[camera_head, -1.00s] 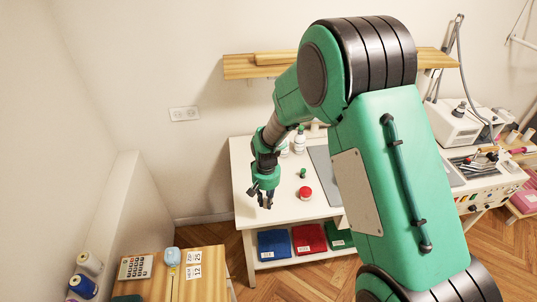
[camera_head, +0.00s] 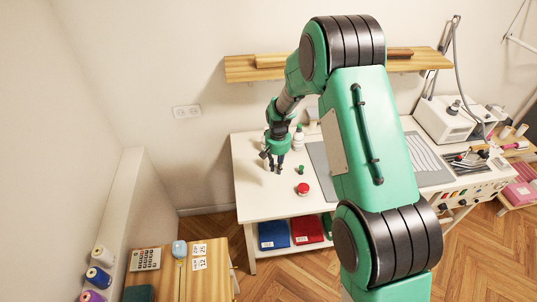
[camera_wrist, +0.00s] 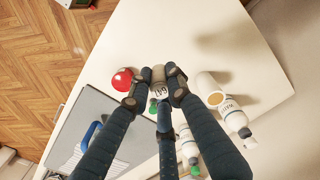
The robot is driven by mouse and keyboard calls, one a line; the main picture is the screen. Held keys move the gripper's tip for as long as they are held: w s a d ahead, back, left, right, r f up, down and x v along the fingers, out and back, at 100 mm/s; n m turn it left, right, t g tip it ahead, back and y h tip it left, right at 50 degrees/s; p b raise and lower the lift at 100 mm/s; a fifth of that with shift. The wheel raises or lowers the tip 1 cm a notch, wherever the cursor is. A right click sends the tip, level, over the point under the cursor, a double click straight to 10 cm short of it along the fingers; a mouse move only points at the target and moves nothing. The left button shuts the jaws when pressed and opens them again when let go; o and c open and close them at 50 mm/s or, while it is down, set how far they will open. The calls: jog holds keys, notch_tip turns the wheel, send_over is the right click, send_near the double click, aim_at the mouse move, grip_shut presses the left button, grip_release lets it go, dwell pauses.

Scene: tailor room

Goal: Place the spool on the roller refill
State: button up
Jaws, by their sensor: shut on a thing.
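My gripper (camera_head: 274,169) is over the left part of the white table. In the wrist view, its dark fingers (camera_wrist: 160,92) are shut around a small grey-beige cylinder with a white printed label, which I take to be the spool (camera_wrist: 159,75). Fingers hide part of it, and it is too small to make out in the head view. A white cylinder with a tan round end, seemingly the roller refill (camera_wrist: 213,97), stands to the right of the fingers in the wrist view, apart from the spool. I cannot pick it out clearly in the head view.
White bottles (camera_wrist: 234,118) stand beside the white cylinder; one shows in the head view (camera_head: 298,138). A red round thing (camera_head: 303,189) and a small green thing (camera_head: 301,170) are right of my gripper. A grey mat (camera_wrist: 85,135) lies farther along. The table's front-left area is clear.

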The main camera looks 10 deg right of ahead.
jog(key=shift+w, duration=0.15)
jog(key=p, duration=0.3)
send_over(268, 162)
jog(key=w, duration=0.2)
jog(key=shift+w+d+f, duration=0.15)
jog(key=shift+d+f, duration=0.15)
jog(key=shift+f, duration=0.4)
jog(key=shift+f, duration=0.1)
jog(key=shift+f+p, duration=0.3)
jog(key=shift+f, duration=1.4)
jog(key=shift+f, duration=0.2)
jog(key=o, duration=0.8)
jog(key=shift+r, duration=0.1)
